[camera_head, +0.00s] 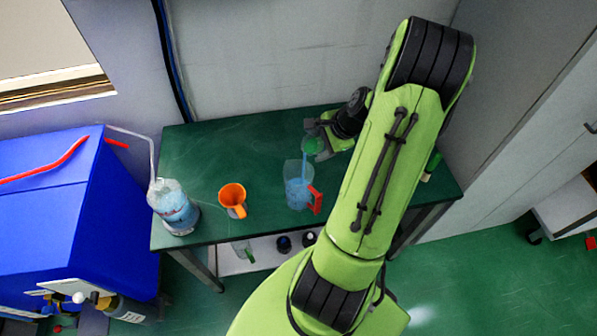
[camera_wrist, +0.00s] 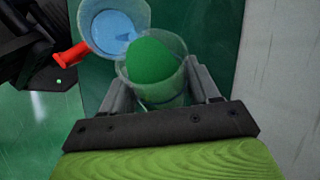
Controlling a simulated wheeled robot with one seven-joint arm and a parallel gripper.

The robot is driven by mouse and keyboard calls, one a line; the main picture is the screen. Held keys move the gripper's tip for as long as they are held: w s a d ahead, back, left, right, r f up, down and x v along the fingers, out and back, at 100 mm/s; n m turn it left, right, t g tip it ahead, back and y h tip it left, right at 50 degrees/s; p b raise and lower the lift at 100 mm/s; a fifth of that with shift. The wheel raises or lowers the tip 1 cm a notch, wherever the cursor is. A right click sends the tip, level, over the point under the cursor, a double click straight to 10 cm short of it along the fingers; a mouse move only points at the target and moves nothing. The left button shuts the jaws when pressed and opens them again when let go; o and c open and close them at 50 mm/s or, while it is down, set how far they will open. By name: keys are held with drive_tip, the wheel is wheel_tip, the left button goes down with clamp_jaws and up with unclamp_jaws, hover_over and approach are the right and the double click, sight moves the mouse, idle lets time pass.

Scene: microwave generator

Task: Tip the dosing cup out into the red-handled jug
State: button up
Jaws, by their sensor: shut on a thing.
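The red-handled jug (camera_head: 293,193) is clear, holds blue liquid and stands on the green table, its red handle (camera_head: 315,200) toward the lower right. In the wrist view the jug (camera_wrist: 84,18) shows at the upper left, its handle (camera_wrist: 71,59) pointing left. My gripper (camera_head: 318,142) is shut on the dosing cup (camera_head: 311,146), a clear cup showing green, held tilted above the jug's back rim. A pale blue streak runs from the cup down to the jug. In the wrist view the cup (camera_wrist: 172,76) sits between both fingers, its mouth beside the jug.
An orange jug (camera_head: 232,196) stands left of the red-handled jug on the table (camera_head: 190,150). A clear bottle (camera_head: 174,207) with blue liquid and a tube stands at the table's left edge. The wall is close behind. Free table lies at the back left.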

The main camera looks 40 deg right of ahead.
drive_tip(key=shift+f+h+b, duration=0.4)
drive_tip(key=shift+h+b, duration=0.4)
drive_tip(key=shift+b, duration=0.95)
drive_tip(key=shift+r+n+h+b, duration=0.4)
drive_tip(key=shift+h+b, duration=0.5)
drive_tip(key=shift+b, duration=0.2)
drive_tip(key=shift+w+a+r+h+b, duration=0.1)
drive_tip(key=shift+a+r+h+b, duration=0.25)
drive_tip(key=shift+a+h+b, duration=0.6)
idle(0.4)
drive_tip(key=shift+r+n+h+b, duration=0.45)
drive_tip(key=shift+h+b, duration=0.4)
drive_tip(key=shift+b, duration=1.05)
